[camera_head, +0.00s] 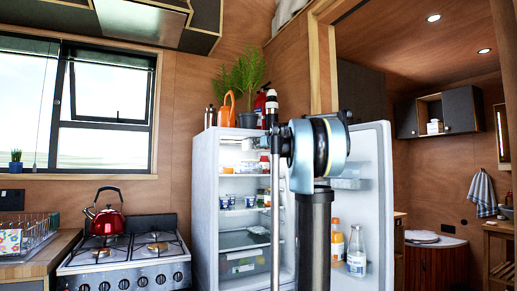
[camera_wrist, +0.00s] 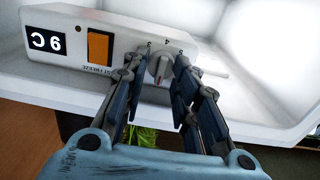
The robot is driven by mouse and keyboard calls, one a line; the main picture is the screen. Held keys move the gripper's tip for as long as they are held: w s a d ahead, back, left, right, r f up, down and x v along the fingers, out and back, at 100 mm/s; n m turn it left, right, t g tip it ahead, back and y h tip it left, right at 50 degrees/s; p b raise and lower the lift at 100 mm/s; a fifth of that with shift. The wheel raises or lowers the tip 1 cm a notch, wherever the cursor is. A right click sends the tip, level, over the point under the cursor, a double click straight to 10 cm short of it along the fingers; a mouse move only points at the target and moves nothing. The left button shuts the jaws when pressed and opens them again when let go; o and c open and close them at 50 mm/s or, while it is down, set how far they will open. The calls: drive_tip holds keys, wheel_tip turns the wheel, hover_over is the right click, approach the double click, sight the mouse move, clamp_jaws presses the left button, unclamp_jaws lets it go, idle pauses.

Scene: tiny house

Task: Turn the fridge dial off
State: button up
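The fridge (camera_head: 205,200) stands open in the head view, its door (camera_head: 372,215) swung out to the right. In the wrist view, a white control box (camera_wrist: 118,28) on the fridge's inner wall carries the small grey-white dial (camera_wrist: 161,67), with the numbers 3, 4 and 5 around it. My gripper (camera_wrist: 157,68) is open, with one dark finger on each side of the dial. The fingertips are close to the dial; small gaps seem to show, but contact is hard to judge. In the head view, my arm hides the dial and much of the fridge's inside.
The control box also has an orange switch (camera_wrist: 99,46) and a display (camera_wrist: 48,43). Jars (camera_head: 228,202) stand on the fridge shelves, and bottles (camera_head: 356,252) stand in the door. Plants (camera_head: 245,75) and an extinguisher (camera_head: 260,104) stand on top. A stove (camera_head: 125,262) with a red kettle (camera_head: 107,222) is left.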

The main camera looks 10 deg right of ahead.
drive_tip(key=v, duration=1.2)
drive_tip(key=shift+a, duration=0.1)
idle(0.4)
